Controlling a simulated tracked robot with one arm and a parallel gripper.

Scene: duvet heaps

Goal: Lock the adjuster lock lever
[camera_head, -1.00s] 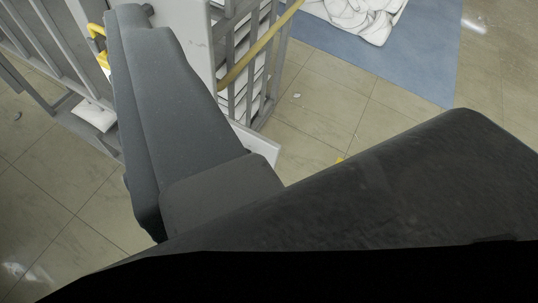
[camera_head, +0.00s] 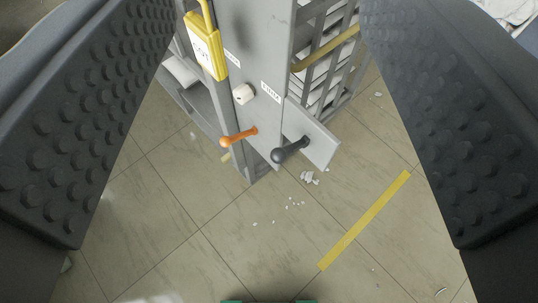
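A grey machine post (camera_head: 268,35) stands at the top middle of the view. An orange lever with a rounded end (camera_head: 238,137) sticks out to the left from its lower front. A black lever with a rounded knob (camera_head: 289,151) is mounted on a grey plate (camera_head: 318,140) just right of it. The small labels are too blurred to tell which one is the adjuster lock lever. My gripper (camera_head: 266,110) is wide open and empty, its studded pads at the left and right of the view. Both levers appear between the pads, apart from them.
A yellow box (camera_head: 206,46) hangs on the post, with a white knob (camera_head: 243,94) below it. A barred rack with a yellow rail (camera_head: 325,50) stands right of the post. The tiled floor has a yellow strip (camera_head: 365,220) and scattered white scraps (camera_head: 310,178).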

